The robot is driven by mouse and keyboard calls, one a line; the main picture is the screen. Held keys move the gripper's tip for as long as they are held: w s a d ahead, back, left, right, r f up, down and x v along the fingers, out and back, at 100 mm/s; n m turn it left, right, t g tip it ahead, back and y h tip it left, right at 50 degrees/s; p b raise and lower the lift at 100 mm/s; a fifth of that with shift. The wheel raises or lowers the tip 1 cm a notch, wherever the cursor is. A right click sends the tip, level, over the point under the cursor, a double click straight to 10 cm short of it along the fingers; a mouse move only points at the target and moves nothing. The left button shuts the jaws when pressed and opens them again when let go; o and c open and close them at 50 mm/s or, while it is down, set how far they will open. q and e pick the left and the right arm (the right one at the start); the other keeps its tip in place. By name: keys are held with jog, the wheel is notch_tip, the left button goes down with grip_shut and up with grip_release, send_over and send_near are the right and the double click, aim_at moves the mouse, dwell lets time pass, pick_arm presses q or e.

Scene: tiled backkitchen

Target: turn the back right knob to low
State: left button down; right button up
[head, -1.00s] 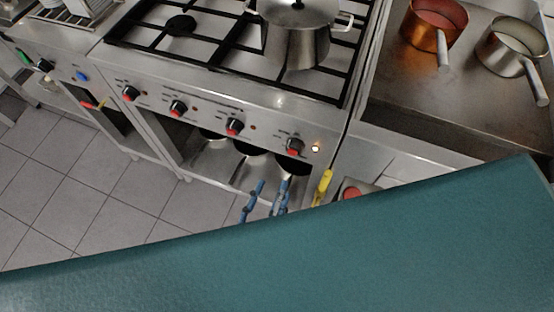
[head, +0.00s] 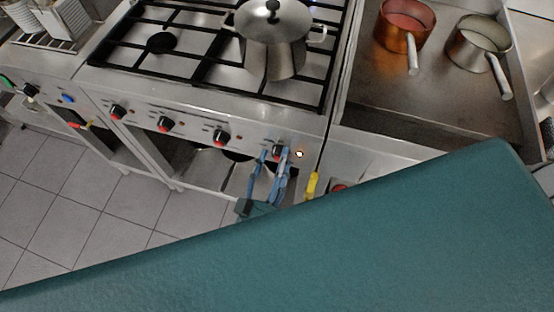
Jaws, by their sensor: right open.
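The stove's front panel carries a row of dark knobs with red marks. The rightmost knob (head: 279,152) is beside a small lit lamp (head: 299,154); the others are the left knob (head: 117,111), the second knob (head: 164,124) and the third knob (head: 221,138). I cannot tell which burner each knob serves. My right gripper (head: 271,164) is open, its blue fingers reaching up to the rightmost knob from below. The right finger overlaps the knob's lower part in the picture; contact is unclear. My left gripper is not in view.
A lidded steel pot (head: 272,45) stands on the gas hob (head: 190,50). A copper pan (head: 404,28) and a steel pan (head: 478,45) stand on the right counter (head: 420,100). A yellow handle (head: 312,185) is just right of my gripper. My teal body part hides the lower view.

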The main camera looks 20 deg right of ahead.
jog(key=shift+c, duration=0.2)
jog(key=c, duration=1.1)
jog(key=shift+s, duration=0.1)
